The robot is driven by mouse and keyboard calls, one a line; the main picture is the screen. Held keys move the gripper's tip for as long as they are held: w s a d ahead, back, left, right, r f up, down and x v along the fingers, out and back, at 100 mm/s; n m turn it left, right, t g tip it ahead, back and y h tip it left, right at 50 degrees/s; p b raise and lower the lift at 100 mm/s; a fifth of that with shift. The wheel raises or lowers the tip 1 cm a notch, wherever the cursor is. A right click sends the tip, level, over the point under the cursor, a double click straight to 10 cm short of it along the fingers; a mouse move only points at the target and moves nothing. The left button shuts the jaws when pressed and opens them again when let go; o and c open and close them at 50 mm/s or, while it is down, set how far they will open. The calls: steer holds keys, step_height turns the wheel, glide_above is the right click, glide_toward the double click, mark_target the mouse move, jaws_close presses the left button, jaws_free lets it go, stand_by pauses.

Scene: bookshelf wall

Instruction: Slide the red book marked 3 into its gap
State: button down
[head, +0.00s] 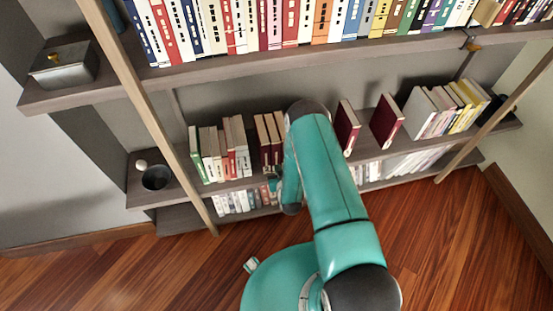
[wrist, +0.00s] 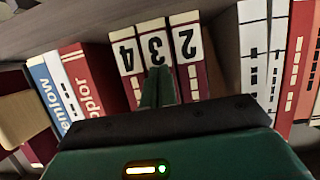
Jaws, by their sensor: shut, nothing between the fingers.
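The red book marked 3 (wrist: 155,50) stands between the book marked 4 (wrist: 127,58) and the book marked 2 (wrist: 187,47) in the wrist view. The three spines look about flush, with no clear space between them. My gripper (wrist: 158,88) is shut and empty, its fingertips in front of the lower spine of book 3. I cannot tell whether they touch it. In the head view dark red books (head: 268,140) stand on the middle shelf just left of my arm. My gripper (head: 276,178) is mostly hidden there beside the arm.
Two more dark red books (head: 387,122) lean apart to the right of my arm. Green, white and red books (head: 220,150) stand to the left. The upper shelf (head: 210,70) overhangs the row. A wooden post (head: 150,120) rises at the left; a dark pot (head: 156,178) stands beyond it.

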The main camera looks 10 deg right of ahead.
steer(key=shift+w, duration=0.1)
steer(key=s, duration=0.4)
stand_by(0.4)
